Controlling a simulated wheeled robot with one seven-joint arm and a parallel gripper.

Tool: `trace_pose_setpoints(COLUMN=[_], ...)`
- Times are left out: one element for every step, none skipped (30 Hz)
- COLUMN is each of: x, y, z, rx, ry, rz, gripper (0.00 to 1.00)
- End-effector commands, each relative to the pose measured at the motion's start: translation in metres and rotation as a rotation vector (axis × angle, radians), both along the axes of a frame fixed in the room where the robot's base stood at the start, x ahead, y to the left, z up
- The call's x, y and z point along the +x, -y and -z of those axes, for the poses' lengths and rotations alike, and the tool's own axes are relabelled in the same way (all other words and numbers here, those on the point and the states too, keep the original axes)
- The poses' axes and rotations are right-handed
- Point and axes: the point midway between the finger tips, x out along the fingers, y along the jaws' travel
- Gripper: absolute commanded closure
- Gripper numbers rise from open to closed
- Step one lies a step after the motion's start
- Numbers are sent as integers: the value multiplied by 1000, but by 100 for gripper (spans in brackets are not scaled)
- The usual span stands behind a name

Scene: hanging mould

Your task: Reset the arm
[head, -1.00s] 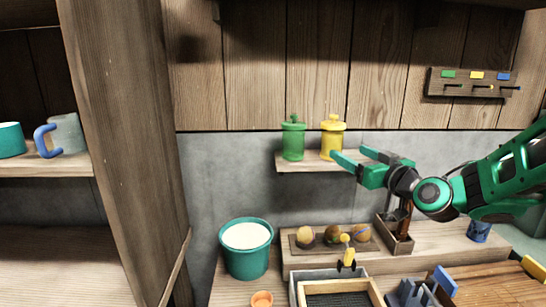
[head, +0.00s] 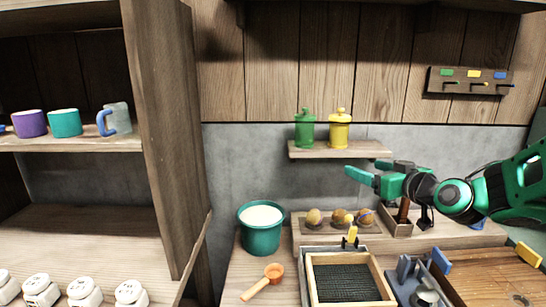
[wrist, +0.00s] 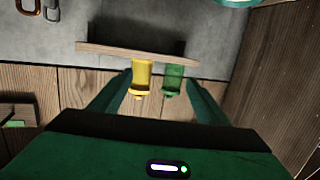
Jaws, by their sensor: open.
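My gripper (head: 366,172) is green and held up in the air at the right of the head view, its fingers pointing left. It is open, with nothing between its fingers. In the wrist view my gripper (wrist: 158,98) shows its two fingers spread wide. The yellow jar (wrist: 142,75) and the green jar (wrist: 173,78) appear upside down beyond them. In the head view the green jar (head: 305,130) and the yellow jar (head: 339,130) stand upright on a small wall shelf (head: 340,152), behind and left of my gripper.
A teal bucket (head: 261,232) of white stuff and an orange scoop (head: 264,281) are on the counter. A framed screen (head: 348,280) lies in front of several round items (head: 340,217). A shelf unit at left holds mugs (head: 65,123). A hook rack (head: 470,81) hangs at right.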

Motion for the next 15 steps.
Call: trace_pose_setpoints(x=[-4,-7,-10,-13,-16,-21,-25,-30,-37,-44,-51,-63,-73,-83,-99], y=[2,4,7,9,11,15,18,22,27,32,38,47,54,63,74], z=[5,10,16,21,25,32,38,44,52,59,66,76,83,90,100], rx=[-14,-24,-34,-42,-50,-63,-71,-80,-91,-100,-108,-119,-124,-129,-131], ry=[-29,-48,-76,-100,-123,-157,-185,-215,-261,-298,-338,-398,-447,-496,-565], rz=[0,3,6,8,11,17,22,28,39,48,61,82,103,125,157], gripper=[31,31,31,31,31,31,31,31,31,31,31,31,31,31,31])
